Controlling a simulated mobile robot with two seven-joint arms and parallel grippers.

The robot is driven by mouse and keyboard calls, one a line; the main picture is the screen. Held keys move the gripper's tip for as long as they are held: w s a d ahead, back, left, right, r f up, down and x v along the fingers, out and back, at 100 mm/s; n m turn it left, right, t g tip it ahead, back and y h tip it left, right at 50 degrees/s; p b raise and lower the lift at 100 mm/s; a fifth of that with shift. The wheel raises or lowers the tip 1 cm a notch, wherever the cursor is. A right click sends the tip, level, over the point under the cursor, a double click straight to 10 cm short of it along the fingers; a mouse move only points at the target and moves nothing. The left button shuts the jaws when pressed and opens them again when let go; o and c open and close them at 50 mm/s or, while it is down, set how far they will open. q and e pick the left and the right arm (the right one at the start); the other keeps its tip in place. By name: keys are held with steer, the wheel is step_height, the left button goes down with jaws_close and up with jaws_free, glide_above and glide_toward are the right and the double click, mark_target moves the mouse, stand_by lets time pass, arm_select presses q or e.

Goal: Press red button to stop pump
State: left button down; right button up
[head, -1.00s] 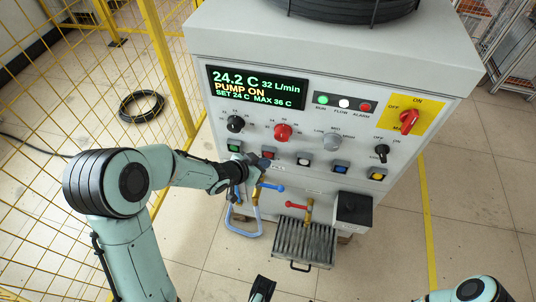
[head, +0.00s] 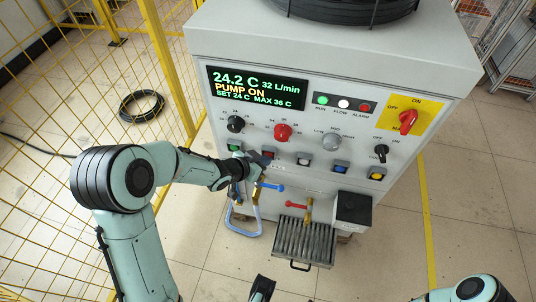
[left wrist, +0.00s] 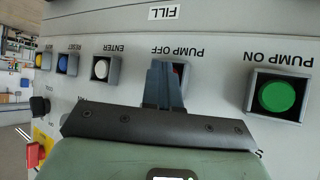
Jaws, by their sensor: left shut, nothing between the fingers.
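The red PUMP OFF button (left wrist: 180,69) shows in the left wrist view as a red sliver in its square frame, mostly hidden behind my fingers. My left gripper (left wrist: 165,68) is shut and empty, with its tips in front of that button; whether they touch it I cannot tell. In the head view my left gripper (head: 264,158) covers most of the red button. The machine's display (head: 256,87) reads PUMP ON and 32 L/min. A dark part at the bottom edge (head: 262,289) seems to be my right gripper; its jaws are unclear.
The green PUMP ON button (left wrist: 277,97) is beside the red one; the white ENTER button (left wrist: 101,69) is on its other side. A blue-handled valve (head: 270,187) and hose (head: 243,232) sit just below my left gripper. A yellow fence (head: 80,100) stands at left.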

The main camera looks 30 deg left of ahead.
arm_select(q)
steer(key=shift+w, duration=0.25)
stand_by(0.4)
steer(key=shift+s+d, duration=0.2)
steer(key=shift+s, duration=0.7)
steer(key=shift+b, duration=0.3)
steer(key=s, duration=0.2)
steer(key=s+d+b, duration=0.1)
steer(key=s, duration=0.2)
steer(key=shift+d, duration=0.1)
